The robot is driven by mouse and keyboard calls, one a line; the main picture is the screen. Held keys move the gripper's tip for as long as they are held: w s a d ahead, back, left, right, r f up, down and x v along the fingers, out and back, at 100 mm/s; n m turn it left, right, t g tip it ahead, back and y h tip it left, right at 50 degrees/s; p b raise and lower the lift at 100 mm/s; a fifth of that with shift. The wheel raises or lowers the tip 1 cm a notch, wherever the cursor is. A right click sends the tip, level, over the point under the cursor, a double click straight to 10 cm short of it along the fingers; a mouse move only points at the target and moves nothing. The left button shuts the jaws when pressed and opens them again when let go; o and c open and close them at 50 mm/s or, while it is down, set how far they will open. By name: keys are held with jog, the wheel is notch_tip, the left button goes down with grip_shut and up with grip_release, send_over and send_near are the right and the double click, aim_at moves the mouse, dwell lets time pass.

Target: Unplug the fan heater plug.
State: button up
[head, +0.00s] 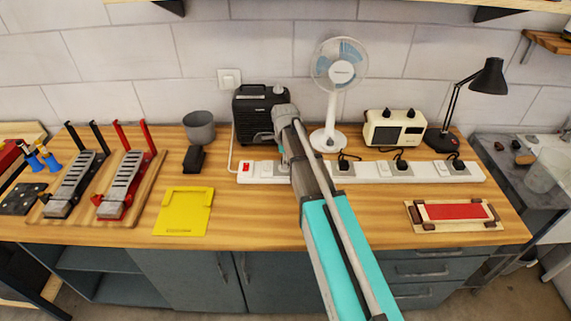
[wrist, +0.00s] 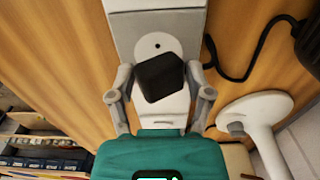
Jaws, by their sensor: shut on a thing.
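A long white power strip (head: 430,172) lies across the bench; it also shows in the wrist view (wrist: 150,25). In the wrist view, my gripper (wrist: 160,75) has its two grey fingers closed on either side of a black plug (wrist: 161,80). The plug looks slightly turned against the strip. A round socket face with a dark hole shows just beyond it. In the head view, my arm hides the plug, and my gripper (head: 284,160) is over the strip's left half. The black fan heater (head: 258,112) stands behind.
Several other black plugs sit in the strip, one (head: 401,165) right of my arm. A white fan (head: 333,100), a cream radio (head: 394,128) and a black lamp (head: 452,138) stand behind. A yellow tray (head: 183,212) lies left; bare wood is in front.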

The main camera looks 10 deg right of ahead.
jog(key=shift+r+p, duration=0.55)
jog(key=shift+r, duration=0.15)
jog(key=shift+r+p, duration=1.4)
jog(key=shift+r+p, duration=0.25)
jog(key=shift+p, duration=0.05)
jog(key=shift+s, duration=0.1)
jog(key=s+d+r+n+p, duration=0.3)
jog(key=s+r+n+p, duration=0.2)
jog(key=n, duration=0.3)
jog(key=shift+s, duration=0.65)
jog(key=shift+w+f, duration=0.1)
